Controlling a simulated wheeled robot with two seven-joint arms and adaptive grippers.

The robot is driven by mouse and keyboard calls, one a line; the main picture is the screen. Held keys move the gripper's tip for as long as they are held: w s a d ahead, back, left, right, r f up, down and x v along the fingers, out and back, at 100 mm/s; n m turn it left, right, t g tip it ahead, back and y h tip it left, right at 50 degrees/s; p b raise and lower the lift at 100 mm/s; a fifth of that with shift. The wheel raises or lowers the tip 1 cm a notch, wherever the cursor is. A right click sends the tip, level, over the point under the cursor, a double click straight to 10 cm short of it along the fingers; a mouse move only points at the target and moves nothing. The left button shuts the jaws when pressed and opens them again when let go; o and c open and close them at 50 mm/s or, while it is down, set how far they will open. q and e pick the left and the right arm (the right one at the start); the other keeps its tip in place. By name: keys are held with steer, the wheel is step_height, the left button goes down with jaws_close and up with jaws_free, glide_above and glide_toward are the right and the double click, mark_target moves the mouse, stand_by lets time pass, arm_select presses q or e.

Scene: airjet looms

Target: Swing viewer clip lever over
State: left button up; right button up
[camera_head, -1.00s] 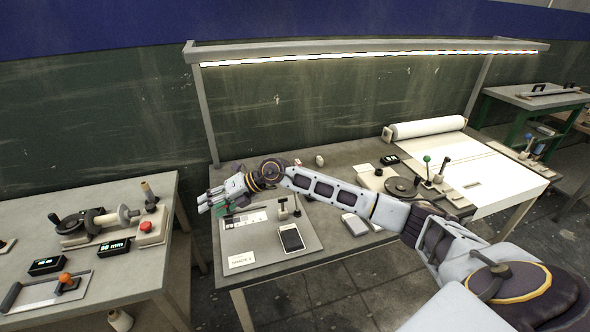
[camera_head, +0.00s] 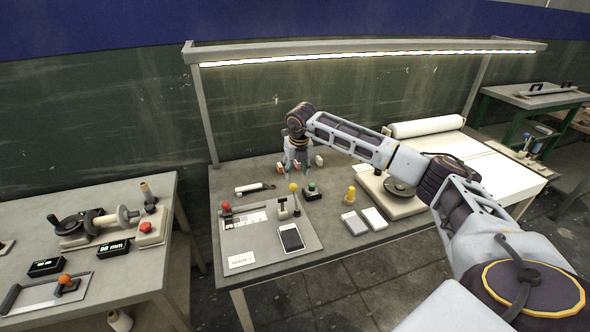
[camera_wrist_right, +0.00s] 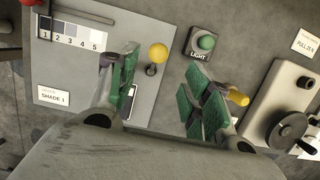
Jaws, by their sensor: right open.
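A lever with a red ball knob (camera_head: 226,207), which appears to be the clip lever, is at the left of the grey viewer board (camera_head: 272,249). In the right wrist view only the edge of the red knob (camera_wrist_right: 30,2) shows at the top left. My right gripper (camera_head: 298,174) is open and empty, pointing down above the back of the table, right of and apart from the red knob. Its green finger pads (camera_wrist_right: 163,85) show apart in the wrist view. My left gripper is out of view.
A yellow ball knob (camera_head: 293,187) stands on the board's right side, and a green LIGHT button (camera_head: 311,187) is beside it. A yellow-topped peg (camera_head: 350,194) and two flat blocks lie further right. A small SHADE label (camera_head: 241,260) is at the front left.

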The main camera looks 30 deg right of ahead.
mark_target(293, 184)
steer(key=shift+f, duration=0.15)
steer(key=shift+b+x, duration=2.45)
steer(key=shift+x, duration=1.65)
steer(key=shift+f, duration=0.3)
steer(key=shift+r, duration=0.15)
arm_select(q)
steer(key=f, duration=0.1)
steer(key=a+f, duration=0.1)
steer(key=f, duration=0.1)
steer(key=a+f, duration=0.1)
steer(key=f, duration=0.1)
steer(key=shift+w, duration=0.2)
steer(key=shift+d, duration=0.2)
arm_select(e)
steer(key=c, duration=0.7)
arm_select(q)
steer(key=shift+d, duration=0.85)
arm_select(e)
steer(key=shift+c, duration=0.2)
